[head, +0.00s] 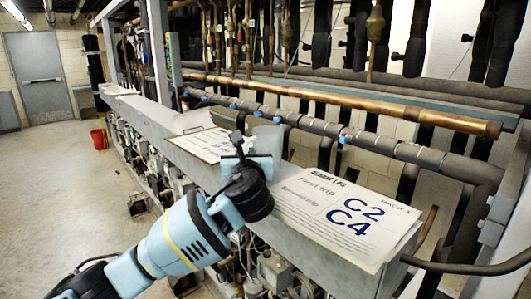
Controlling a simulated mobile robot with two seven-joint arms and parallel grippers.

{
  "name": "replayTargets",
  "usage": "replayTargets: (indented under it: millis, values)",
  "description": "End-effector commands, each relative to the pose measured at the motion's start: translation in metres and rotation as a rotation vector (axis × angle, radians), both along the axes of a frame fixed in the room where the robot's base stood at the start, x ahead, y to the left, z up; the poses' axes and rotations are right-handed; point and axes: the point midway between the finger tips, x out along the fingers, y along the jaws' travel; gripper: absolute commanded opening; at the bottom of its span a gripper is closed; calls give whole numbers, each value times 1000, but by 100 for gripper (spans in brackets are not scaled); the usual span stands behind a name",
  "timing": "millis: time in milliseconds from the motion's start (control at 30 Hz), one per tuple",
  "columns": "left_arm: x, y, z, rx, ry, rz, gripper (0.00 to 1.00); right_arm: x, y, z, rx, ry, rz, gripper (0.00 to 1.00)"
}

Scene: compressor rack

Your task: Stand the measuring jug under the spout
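My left gripper (240,150) is above the grey ledge (195,150), left of the picture's middle, seen from behind its wrist. A pale grey-green rounded shape (267,137) shows just beyond it. This may be the measuring jug, but the gripper and wrist hide much of it. I cannot tell whether the fingers are around it or only in front of it. I cannot make out a spout for certain. My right gripper is not in view.
A large sign (345,215) marked C2 C4 lies on the ledge at right, and a smaller paper (205,144) lies left of the gripper. A copper pipe (400,108) and dark insulated pipes run behind. A red bucket (98,138) stands on the open floor (60,200) at left.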

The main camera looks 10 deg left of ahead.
Motion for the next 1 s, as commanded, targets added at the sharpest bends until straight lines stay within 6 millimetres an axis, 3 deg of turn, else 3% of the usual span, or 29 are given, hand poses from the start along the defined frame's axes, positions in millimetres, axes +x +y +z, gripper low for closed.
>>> replayTargets:
  millis: [133,300,767,1000]
  values:
    - [0,0,0,0,0,-1,18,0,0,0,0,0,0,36]
    - [0,0,0,0,0,-1,0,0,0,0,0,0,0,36]
    - [0,0,4,0,-2,0,0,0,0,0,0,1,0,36]
    - [0,-1,29,-1,-6,-1,0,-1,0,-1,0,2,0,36]
